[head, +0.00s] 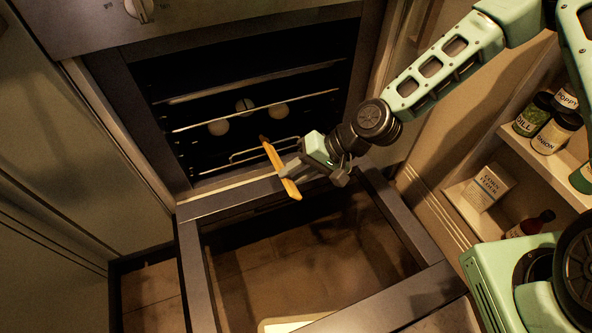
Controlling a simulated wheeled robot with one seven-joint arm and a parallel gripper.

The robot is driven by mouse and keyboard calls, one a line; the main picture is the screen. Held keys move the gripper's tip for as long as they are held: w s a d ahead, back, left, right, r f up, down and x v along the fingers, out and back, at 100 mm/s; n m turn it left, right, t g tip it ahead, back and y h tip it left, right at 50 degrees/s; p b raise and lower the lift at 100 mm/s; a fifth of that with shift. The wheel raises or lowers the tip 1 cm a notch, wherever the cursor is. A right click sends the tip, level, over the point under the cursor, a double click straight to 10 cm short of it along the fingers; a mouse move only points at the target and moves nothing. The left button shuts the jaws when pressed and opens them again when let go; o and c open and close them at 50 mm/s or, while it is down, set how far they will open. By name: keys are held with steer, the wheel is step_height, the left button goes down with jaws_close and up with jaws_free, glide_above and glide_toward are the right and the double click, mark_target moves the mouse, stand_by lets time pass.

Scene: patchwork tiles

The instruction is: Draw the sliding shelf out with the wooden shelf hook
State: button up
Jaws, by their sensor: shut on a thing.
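My gripper (291,171) is shut on the wooden shelf hook (277,162), an orange-yellow stick, in front of the open oven. The hook leans, its upper end pointing toward the oven and its lower end over the inner edge of the open door. Wire shelves cross the dark oven: a middle shelf (255,110) and a lower one with a raised front bar (247,153). The hook's upper end is near that lower bar; I cannot tell whether they touch. The shelves look to be inside the oven.
The oven door (192,270) hangs open below my gripper, with a glass middle. Pale round things (218,127) are inside the oven. At right, an open cupboard holds spice jars (550,138), a small box (487,187) and a bottle (531,224).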

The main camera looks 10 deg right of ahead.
mark_target(300, 194)
steer(key=shift+s+d+p, duration=0.2)
steer(key=shift+s+d, duration=0.05)
steer(key=shift+s, duration=0.55)
steer(key=shift+s+d+p, duration=0.15)
steer(key=shift+s+d, duration=0.05)
steer(key=shift+s, duration=0.6)
steer(key=shift+s+d+p, duration=0.2)
steer(key=shift+s+d, duration=0.05)
steer(key=shift+s, duration=0.55)
steer(key=shift+s+d, duration=0.25)
steer(key=shift+s, duration=0.55)
steer(key=shift+s+d, duration=0.2)
steer(key=shift+s, duration=0.65)
steer(key=shift+s+d, duration=0.25)
steer(key=shift+s, duration=0.55)
steer(key=shift+p, duration=0.3)
steer(key=s+p, duration=0.2)
steer(key=s+d+p, duration=0.1)
steer(key=s+p, duration=0.1)
steer(key=shift+s+d, duration=0.2)
steer(key=shift+s, duration=0.15)
